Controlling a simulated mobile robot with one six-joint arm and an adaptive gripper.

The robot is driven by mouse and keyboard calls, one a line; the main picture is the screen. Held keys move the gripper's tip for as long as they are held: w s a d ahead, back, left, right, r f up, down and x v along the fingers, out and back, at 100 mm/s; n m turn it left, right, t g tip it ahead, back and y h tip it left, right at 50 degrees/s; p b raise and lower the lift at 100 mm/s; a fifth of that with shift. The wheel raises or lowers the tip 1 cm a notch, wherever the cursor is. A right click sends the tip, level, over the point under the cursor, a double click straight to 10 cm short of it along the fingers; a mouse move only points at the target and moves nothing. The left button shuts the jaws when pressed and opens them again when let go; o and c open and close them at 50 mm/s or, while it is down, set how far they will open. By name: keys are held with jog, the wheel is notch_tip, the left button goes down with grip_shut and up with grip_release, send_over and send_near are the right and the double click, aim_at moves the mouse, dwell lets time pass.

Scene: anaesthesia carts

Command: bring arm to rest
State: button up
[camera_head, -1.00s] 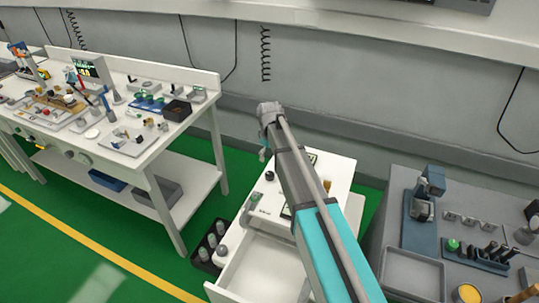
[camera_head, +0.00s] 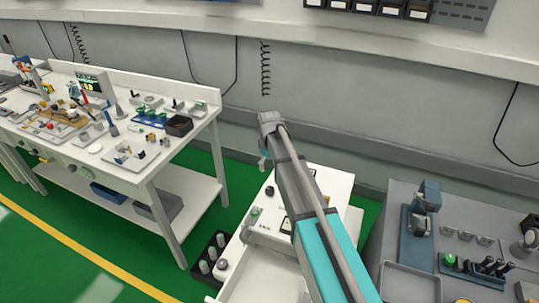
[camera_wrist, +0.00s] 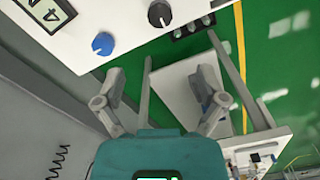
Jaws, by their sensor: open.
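My arm (camera_head: 310,205) reaches up and forward from the bottom of the head view, over a white cart (camera_head: 335,187). Its bend is at the top, and my gripper (camera_head: 263,160) hangs beyond it, mostly hidden. In the wrist view my gripper (camera_wrist: 163,76) has its two fingers spread wide with nothing between them. The cart's white top (camera_wrist: 115,22) shows at the upper left of that view, with a blue knob (camera_wrist: 103,43), a black knob (camera_wrist: 159,14) and a small display (camera_wrist: 46,12). The fingers appear apart from the cart.
An open drawer (camera_head: 262,285) juts from the cart's front. A black bottle rack (camera_head: 208,258) stands left of it. A cluttered white workbench (camera_head: 160,172) is at the left; a grey bench (camera_head: 385,225) with tools is at the right. Green floor (camera_head: 60,215) lies clear in front.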

jog(key=s+d+m, duration=0.4)
jog(key=s+d, duration=0.5)
jog(key=s, duration=0.3)
jog(key=s+d+m, duration=0.4)
jog(key=s+d, duration=0.5)
jog(key=s, duration=0.2)
jog(key=shift+s+m, duration=0.4)
